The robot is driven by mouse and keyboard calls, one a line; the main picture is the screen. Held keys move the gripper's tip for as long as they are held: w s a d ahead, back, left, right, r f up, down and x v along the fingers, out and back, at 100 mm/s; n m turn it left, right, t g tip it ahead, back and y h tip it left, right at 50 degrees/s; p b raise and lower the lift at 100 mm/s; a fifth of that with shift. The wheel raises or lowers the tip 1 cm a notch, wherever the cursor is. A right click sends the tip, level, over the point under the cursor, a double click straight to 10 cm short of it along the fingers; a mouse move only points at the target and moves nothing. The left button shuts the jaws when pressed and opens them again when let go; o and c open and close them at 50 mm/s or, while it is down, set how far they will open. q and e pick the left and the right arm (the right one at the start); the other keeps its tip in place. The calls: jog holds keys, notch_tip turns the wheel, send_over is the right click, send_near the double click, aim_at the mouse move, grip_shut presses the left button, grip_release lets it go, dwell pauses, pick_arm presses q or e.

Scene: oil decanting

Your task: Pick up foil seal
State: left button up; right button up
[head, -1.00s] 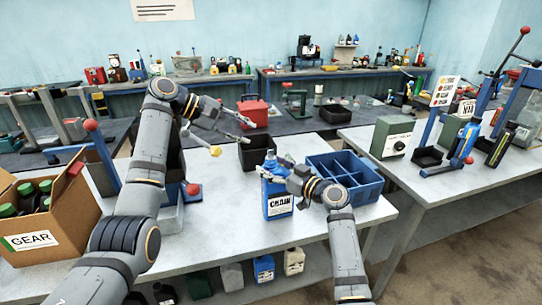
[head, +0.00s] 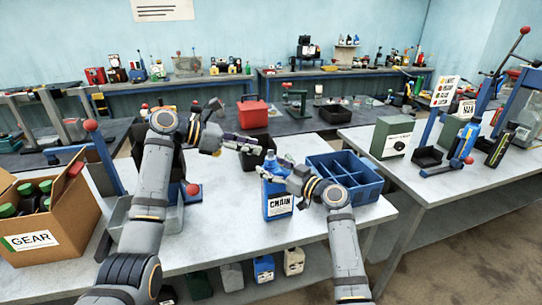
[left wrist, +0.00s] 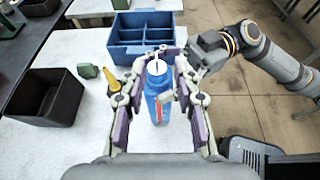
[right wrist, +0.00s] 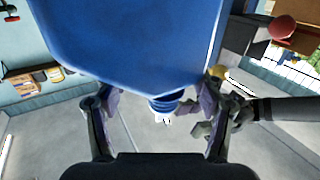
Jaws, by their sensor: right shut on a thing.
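The blue bottle with a CHAIN label (head: 278,198) stands upright near the table's front edge. My right gripper (right wrist: 158,104) is shut on it near the neck. The foil seal (left wrist: 156,67) looks like a pale disc on top of the bottle's neck; it is small, and its edge is hard to make out. My left gripper (left wrist: 158,80) is open, with its fingers apart on either side of the bottle top in the left wrist view. In the head view the left gripper (head: 250,143) is above and left of the bottle, apparently not touching it.
A blue divided crate (head: 350,178) stands right of the bottle. A black bin (head: 255,158) is behind it. A cardboard GEAR box (head: 45,215) is at the left. A yellow piece (left wrist: 107,80) and a green piece (left wrist: 87,71) show beside the left gripper.

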aim_at(271, 154)
pick_arm(q)
jog(key=shift+x, duration=3.55)
jog(key=shift+w+a+f, duration=0.1)
jog(key=shift+w+f, duration=0.05)
jog(key=shift+w, duration=0.05)
grip_shut()
